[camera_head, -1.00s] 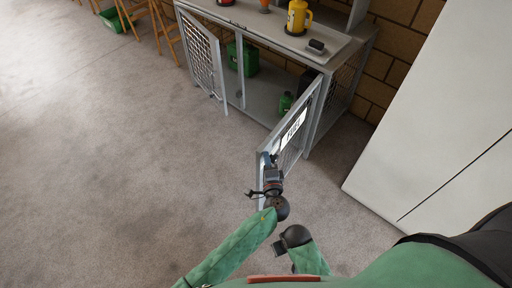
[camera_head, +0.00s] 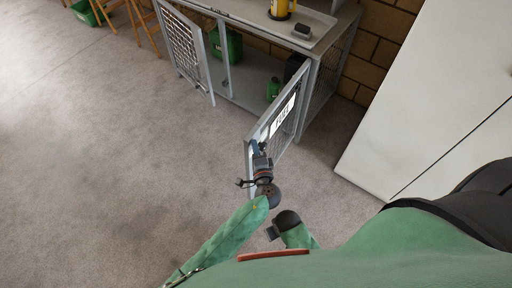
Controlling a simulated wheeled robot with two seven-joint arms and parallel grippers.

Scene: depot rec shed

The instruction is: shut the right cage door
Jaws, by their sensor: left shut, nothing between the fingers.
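The right cage door (camera_head: 288,120) is a grey mesh panel with a white label plate. It stands open, swung outward from the right front post of the grey cage cabinet (camera_head: 235,88). My left gripper (camera_head: 261,150) is shut and empty at the door's free edge, on its near face; I cannot tell whether it touches. My right arm (camera_head: 288,222) shows only as a dark joint and green sleeve low in the middle, and its fingers are not visible. The left cage door (camera_head: 185,50) also stands open.
Inside the cage are a green crate (camera_head: 226,46) and a green canister (camera_head: 273,89). A yellow container (camera_head: 281,9) and a dark block (camera_head: 302,31) stand on top. A white cabinet (camera_head: 425,110) is at the right. The carpet at left is clear.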

